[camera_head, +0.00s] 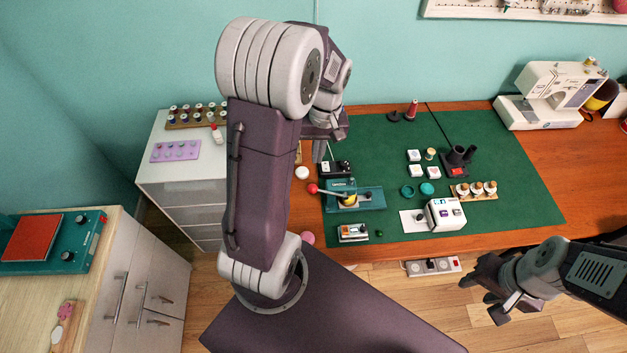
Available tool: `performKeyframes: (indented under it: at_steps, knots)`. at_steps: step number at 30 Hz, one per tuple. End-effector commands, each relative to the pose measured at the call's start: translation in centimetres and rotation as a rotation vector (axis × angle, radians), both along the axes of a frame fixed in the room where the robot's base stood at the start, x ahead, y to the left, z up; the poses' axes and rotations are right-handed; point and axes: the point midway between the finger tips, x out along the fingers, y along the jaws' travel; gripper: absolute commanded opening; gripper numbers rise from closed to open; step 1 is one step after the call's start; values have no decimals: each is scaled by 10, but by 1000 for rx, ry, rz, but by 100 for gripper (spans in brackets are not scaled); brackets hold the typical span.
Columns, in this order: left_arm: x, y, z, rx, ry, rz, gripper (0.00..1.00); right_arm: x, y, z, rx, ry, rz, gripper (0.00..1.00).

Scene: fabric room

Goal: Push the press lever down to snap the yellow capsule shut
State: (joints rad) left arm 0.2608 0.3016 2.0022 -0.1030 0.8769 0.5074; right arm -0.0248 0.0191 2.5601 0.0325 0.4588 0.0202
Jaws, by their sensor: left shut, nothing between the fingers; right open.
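The teal press (370,197) stands near the left front of the green mat. Its lever ends in a red ball knob (312,188) that sticks out to the left, with the rod running right to the press. The yellow capsule (349,201) sits in the press under the head; whether its halves are joined is too small to tell. My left gripper (318,158) is shut and empty, pointing down above and behind the knob, apart from it in the picture. My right gripper (478,291) is open and empty, low at the right, in front of the table edge.
The green mat (520,205) also holds a white device (445,214), a rack of spools (474,190), teal round parts (427,188) and a small meter-like box (353,232). A sewing machine (553,95) stands at the back right. My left arm hides the table's left end.

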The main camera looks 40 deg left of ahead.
Motion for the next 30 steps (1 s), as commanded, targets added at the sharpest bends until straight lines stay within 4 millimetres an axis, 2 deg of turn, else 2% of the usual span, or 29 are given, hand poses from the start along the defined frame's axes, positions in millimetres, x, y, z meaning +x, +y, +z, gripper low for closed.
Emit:
performKeyframes:
  at_steps: [12,16,21,30]
  knots:
    - [-7,5,-89,-2,7,0,0,0,0,2,0,0,0,42]
    - [-8,7,-110,-2,6,1,0,0,0,4,0,0,0,42]
    - [-8,8,-125,-1,3,-1,0,0,0,5,0,0,0,42]
    - [-7,8,-129,0,0,0,0,0,0,5,0,0,0,42]
